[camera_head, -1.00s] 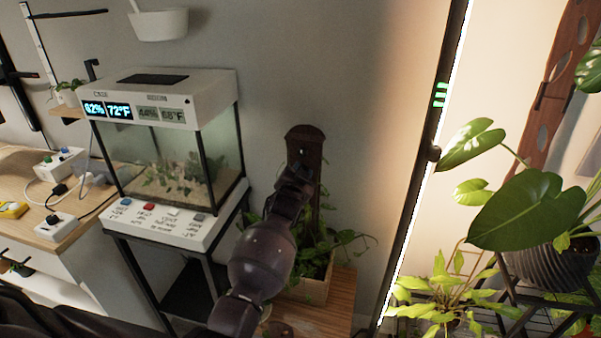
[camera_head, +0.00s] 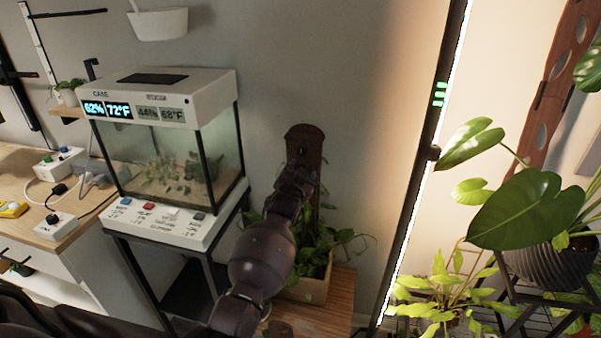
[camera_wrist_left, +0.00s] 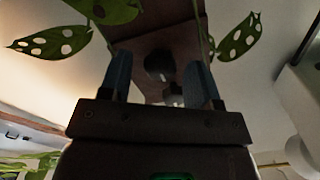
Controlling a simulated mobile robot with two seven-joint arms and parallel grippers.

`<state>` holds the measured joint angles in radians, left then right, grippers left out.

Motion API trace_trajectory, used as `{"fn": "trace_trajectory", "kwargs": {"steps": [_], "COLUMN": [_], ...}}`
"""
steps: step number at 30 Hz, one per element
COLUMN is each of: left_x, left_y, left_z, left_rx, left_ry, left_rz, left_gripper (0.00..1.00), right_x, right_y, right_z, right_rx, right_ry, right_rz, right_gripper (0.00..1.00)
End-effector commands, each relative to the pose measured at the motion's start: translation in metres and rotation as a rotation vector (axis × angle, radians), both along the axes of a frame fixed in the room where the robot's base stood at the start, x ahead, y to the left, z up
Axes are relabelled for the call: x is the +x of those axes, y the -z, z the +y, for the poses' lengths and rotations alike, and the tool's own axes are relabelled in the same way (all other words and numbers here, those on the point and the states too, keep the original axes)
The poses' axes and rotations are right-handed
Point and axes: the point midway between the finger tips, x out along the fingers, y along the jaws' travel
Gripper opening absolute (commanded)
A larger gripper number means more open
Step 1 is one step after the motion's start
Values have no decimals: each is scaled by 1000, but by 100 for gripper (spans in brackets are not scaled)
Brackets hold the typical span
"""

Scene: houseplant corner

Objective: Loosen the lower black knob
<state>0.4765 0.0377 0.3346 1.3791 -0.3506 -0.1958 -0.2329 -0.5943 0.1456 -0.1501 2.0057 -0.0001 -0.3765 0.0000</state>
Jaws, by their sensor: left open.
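A brown wooden board (camera_head: 304,142) stands upright against the wall behind a planter, with a small dark round spot near its top. In the left wrist view the board (camera_wrist_left: 150,28) carries a round black knob (camera_wrist_left: 158,66). A second, greyer rounded piece (camera_wrist_left: 173,98) shows closer to the gripper. I cannot tell for certain which is the lower knob. My left gripper (camera_wrist_left: 160,82) is open, its two fingers on either side of the black knob in the picture; contact is not visible. My right gripper is not in view.
A wooden planter box (camera_head: 306,288) with trailing leaves stands below the board. A glass terrarium (camera_head: 170,160) on a black stand is to the left. A lit vertical pole (camera_head: 420,170) and large-leaved plants (camera_head: 530,210) are to the right. Perforated leaves (camera_wrist_left: 60,38) hang near the gripper.

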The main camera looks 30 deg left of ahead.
Motion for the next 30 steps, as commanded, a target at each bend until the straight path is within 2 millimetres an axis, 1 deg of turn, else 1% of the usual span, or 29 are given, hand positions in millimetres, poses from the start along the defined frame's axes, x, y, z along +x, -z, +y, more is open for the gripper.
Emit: {"fn": "trace_trajectory", "kwargs": {"steps": [4,7,11,15,21,25,30], "left_x": [-4,-12,-31,-55,-84,-97,-104], "left_y": [0,-1,-1,-1,-1,0,0], "left_z": [-1,-3,-7,-14,-21,-25,-27], "left_rx": [1,0,-1,-1,0,0,0], "left_ry": [0,0,-1,-1,-1,0,0], "left_rz": [1,-1,0,-1,0,1,0], "left_gripper": [57,57,57,57,57,57,57], "right_x": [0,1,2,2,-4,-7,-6], "right_y": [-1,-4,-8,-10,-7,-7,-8], "right_z": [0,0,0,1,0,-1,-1], "right_rx": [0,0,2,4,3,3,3], "right_ry": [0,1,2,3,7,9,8], "right_rz": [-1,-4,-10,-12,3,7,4], "right_gripper": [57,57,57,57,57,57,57]}}
